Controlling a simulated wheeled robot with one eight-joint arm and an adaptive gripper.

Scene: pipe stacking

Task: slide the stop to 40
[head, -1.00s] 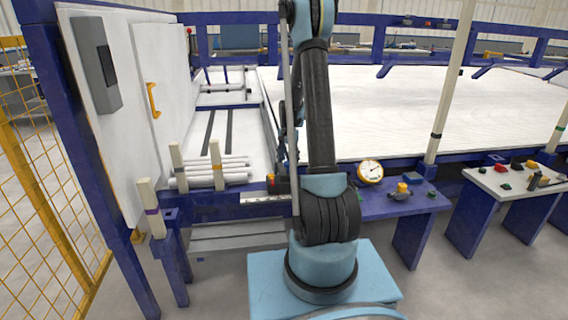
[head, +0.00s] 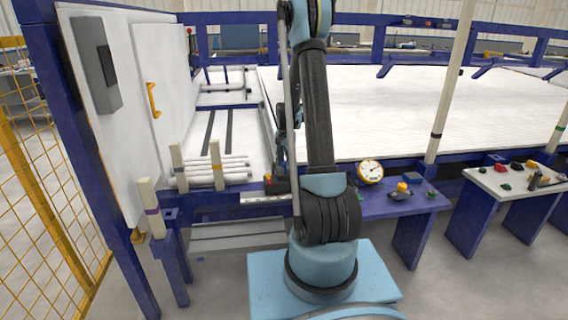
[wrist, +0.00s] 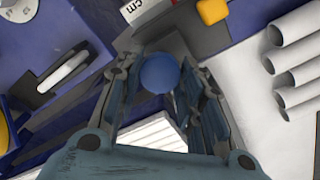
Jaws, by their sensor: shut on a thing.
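The stop shows in the wrist view as a dark block with a round blue knob (wrist: 160,73). My gripper (wrist: 164,80) is shut on this knob, with one finger on each side. The pale ruler marked "cm" (wrist: 132,11) lies beside the stop. In the head view the ruler (head: 262,198) runs along the front of the blue bench, and its numbers are too small to read. My gripper (head: 281,155) is low over the ruler there, partly hidden by my arm. The stop's exact reading cannot be told.
White pipes (head: 215,172) lie stacked between short posts left of the ruler. They also show at the right of the wrist view (wrist: 292,62). A yellow-rimmed gauge (head: 370,171) and a control shelf (head: 420,203) stand to the right. An orange block (wrist: 212,11) sits near the stop.

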